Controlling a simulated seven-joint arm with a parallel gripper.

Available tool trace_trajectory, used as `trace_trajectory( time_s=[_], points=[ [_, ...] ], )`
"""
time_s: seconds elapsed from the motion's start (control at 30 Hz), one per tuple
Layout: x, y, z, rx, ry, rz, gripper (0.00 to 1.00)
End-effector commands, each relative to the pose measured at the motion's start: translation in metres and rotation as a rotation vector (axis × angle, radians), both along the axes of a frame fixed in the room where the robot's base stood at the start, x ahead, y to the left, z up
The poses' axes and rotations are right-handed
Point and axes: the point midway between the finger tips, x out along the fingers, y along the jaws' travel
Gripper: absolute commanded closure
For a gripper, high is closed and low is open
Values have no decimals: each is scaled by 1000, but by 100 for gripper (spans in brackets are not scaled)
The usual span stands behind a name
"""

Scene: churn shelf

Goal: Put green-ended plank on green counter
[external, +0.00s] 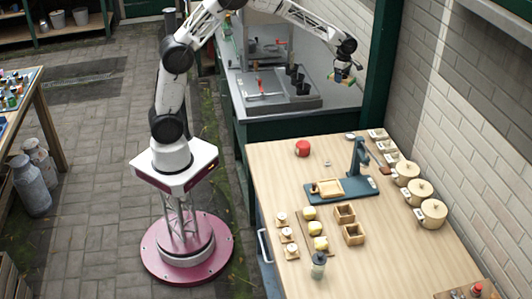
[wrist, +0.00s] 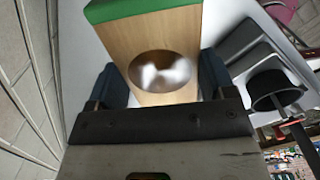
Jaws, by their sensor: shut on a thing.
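The green-ended plank (wrist: 150,50) is a light wood board with a bright green end and a round hole. It lies between the two fingers of my gripper (wrist: 163,82), which is shut on it. In the external view my gripper (external: 344,74) is up at the right end of my arm, over the back right side of the green counter (external: 300,119). The plank is small and partly hidden there. The counter has a grey top and a dark green front. Whether the plank touches anything cannot be told.
A grey tray (external: 285,101) with several black pots stands on the counter; a black pot (wrist: 270,90) shows right of the plank in the wrist view. A dark green post (external: 381,70) and brick wall (external: 440,70) stand right. A wooden table (external: 285,175) with many items is in front.

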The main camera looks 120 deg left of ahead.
Motion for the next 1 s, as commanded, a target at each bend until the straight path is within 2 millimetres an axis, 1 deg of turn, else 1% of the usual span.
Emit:
trace_trajectory(
  time_s=[0.03, 0.1, 0.2, 0.33, 0.5, 1.0],
  points=[
    [-8, 15, 0, 1, 0, 14, 51],
    [-15, 31, 0, 1, -1, 29, 51],
    [-26, 50, 1, 1, 0, 47, 51],
    [-36, 66, 1, 0, 0, 63, 51],
    [-40, 74, 1, 0, 0, 69, 51],
    [-40, 73, 1, 0, 0, 69, 51]
  ],
)
